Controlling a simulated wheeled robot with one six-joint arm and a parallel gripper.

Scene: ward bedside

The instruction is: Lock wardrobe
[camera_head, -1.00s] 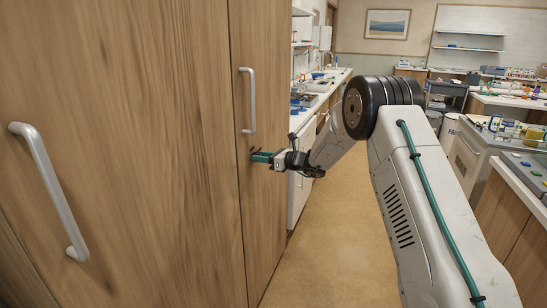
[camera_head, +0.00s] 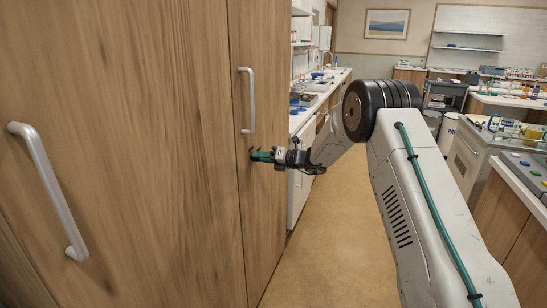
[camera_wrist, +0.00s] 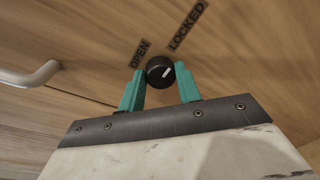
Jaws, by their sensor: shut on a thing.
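The wardrobe (camera_head: 150,120) fills the left of the head view, its wooden doors shut. A round black lock knob (camera_wrist: 158,66) shows in the wrist view, with a short white mark slanting up to the right on its face. The label OPEN (camera_wrist: 139,53) stands up and left of it, and LOCKED (camera_wrist: 187,25) up and right. My gripper (camera_head: 253,155) is at the narrow door, below its handle. In the wrist view its teal fingers (camera_wrist: 161,74) are on either side of the knob, shut on it. The head view hides the knob behind the fingers.
A metal bar handle (camera_head: 248,100) is on the narrow door, above my gripper. Another handle (camera_head: 48,190) is on the nearer door. A counter (camera_head: 325,90) stands beyond the wardrobe. The floor (camera_head: 320,220) between the wardrobe and the right-hand cabinets is clear.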

